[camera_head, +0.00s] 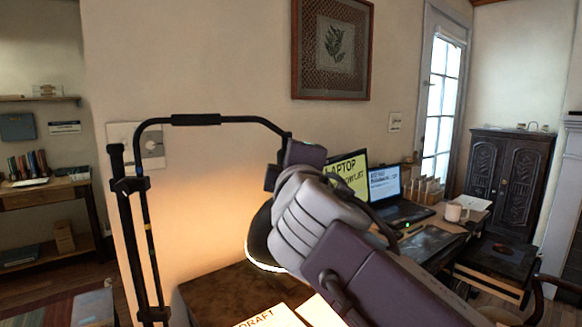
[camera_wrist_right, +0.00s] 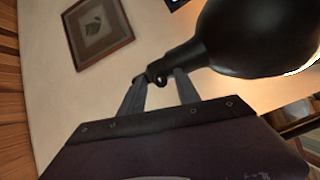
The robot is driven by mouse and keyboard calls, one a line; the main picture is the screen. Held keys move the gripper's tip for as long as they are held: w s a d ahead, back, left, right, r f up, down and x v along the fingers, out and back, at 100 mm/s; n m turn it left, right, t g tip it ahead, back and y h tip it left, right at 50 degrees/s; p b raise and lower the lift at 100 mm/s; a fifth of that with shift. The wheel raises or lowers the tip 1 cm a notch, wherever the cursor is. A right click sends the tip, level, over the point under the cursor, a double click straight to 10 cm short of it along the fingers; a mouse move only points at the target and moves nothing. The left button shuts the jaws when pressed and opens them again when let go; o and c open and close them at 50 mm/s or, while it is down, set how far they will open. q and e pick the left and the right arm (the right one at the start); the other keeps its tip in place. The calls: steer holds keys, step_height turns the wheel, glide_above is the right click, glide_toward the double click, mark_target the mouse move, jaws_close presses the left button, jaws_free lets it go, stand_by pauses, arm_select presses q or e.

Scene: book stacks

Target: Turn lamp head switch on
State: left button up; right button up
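The black lamp has a stand (camera_head: 148,240) at the left of the head view and an arm that bends over to the right. Its dark head (camera_head: 258,235) hangs partly behind my right arm, with a bright lower rim and warm light on the wall and papers. In the right wrist view the lamp head (camera_wrist_right: 258,40) fills the upper right, with a narrow neck and a small dark knob-like part (camera_wrist_right: 155,79). My right gripper (camera_wrist_right: 161,76) has its fingers apart, with their tips at this neck; whether they touch it is unclear. My left gripper is out of view.
Below the lamp is a dark desk (camera_head: 215,290) with papers (camera_head: 272,317). To the right stand a laptop (camera_head: 400,213), a white mug (camera_head: 453,211) and a dark carved cabinet (camera_head: 508,175). A framed picture (camera_head: 333,48) hangs on the wall behind.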

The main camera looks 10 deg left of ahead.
steer(key=b+v, duration=0.2)
steer(key=v, duration=0.7)
steer(key=shift+d, duration=0.15)
